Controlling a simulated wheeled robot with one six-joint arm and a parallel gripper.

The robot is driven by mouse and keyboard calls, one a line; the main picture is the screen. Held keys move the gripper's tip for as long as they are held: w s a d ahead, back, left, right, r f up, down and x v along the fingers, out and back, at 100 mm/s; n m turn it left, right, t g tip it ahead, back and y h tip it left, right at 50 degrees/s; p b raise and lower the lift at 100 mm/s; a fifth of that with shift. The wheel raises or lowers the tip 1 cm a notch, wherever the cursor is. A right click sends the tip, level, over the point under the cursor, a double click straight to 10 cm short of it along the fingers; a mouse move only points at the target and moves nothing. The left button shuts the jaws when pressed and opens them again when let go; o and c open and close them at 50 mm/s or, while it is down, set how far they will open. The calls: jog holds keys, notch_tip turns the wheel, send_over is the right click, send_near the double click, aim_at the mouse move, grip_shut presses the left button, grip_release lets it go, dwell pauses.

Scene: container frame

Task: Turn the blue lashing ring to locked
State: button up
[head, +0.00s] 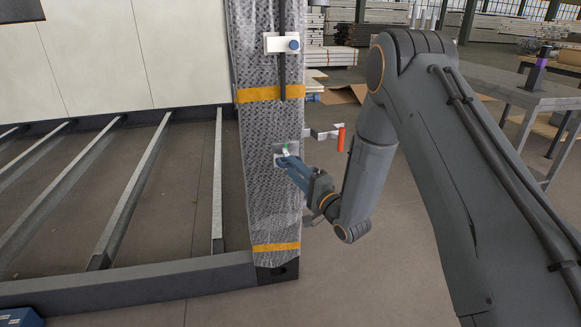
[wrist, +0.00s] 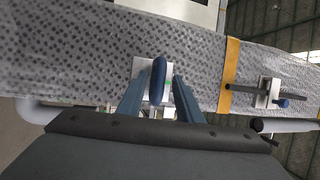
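The blue lashing ring (wrist: 158,82) is between the two blue fingers of my gripper (wrist: 163,84) in the wrist view. It appears nearly edge-on, in line with the fingers. The fingers stand apart on either side of the ring, with a gap visible on the right; contact on the left is unclear. In the head view my gripper (head: 287,161) reaches the plate (head: 292,148) from the right and hides most of the ring.
The post (head: 265,205) has yellow bands. Above is a white plate (head: 272,43) with a blue knob (head: 293,45) and a dark vertical rod. A red handle (head: 341,139) on a bracket sticks out near my arm. A grey table (head: 510,90) stands at right.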

jog(key=shift+x, duration=1.35)
grip_shut()
jog(key=shift+d, duration=0.15)
jog(key=shift+r, duration=0.1)
